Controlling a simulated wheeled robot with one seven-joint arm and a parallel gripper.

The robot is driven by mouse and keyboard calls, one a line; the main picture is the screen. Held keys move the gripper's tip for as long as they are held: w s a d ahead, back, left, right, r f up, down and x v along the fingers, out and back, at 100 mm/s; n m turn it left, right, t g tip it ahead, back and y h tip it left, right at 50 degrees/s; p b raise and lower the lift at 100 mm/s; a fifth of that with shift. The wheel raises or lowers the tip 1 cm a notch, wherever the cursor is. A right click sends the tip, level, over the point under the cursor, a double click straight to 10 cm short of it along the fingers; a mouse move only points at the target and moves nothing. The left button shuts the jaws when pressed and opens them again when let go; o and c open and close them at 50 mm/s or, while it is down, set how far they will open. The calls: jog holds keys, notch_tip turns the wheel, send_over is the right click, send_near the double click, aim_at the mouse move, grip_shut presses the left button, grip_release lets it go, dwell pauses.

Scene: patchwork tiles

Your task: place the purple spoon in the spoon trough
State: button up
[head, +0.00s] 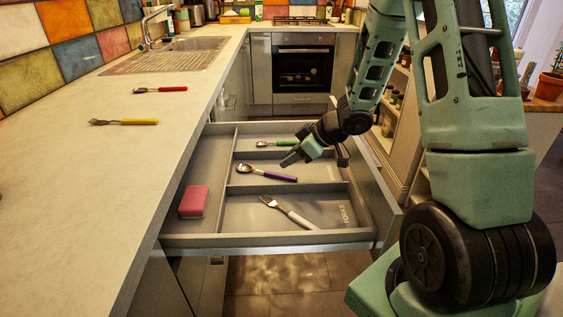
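The purple spoon (280,176), with a metal bowl at its left end, lies in the middle compartment of the open drawer (300,239). My gripper (316,158) is above that compartment, up and right of the spoon. Its two fingers look spread apart, with nothing between them. A spoon with a green handle (287,143) lies in the back compartment. A fork with a white handle (290,213) lies in the front compartment, which is marked FORKS. I see no readable label in the middle or back compartment.
A pink block (194,201) lies in the drawer's left side compartment. On the counter (90,200) lie a yellow-handled fork (124,122) and a red-handled spoon (160,89). Low dividers (290,188) separate the compartments. The near counter is clear.

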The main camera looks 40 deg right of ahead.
jog(key=s+a+r+g+h, duration=0.1)
jog(key=a+r+h, duration=0.15)
jog(key=a, duration=0.45)
jog(key=s+a+r+h, duration=0.1)
jog(key=a+r, duration=0.2)
jog(key=a, duration=0.5)
jog(key=s+a+r+g, duration=0.1)
jog(key=s+a, duration=0.3)
jog(key=s, duration=0.4)
jog(key=s+a+r+g, duration=0.1)
jog(key=s+a+g, duration=0.2)
jog(key=s, duration=0.5)
jog(key=s+a+r+n+g, duration=0.1)
jog(key=s+a+g, duration=0.1)
jog(key=s+a, duration=0.3)
jog(key=s+h, duration=0.1)
jog(key=s, duration=0.3)
jog(key=shift+a+g, duration=0.3)
jog(key=shift+a, duration=0.05)
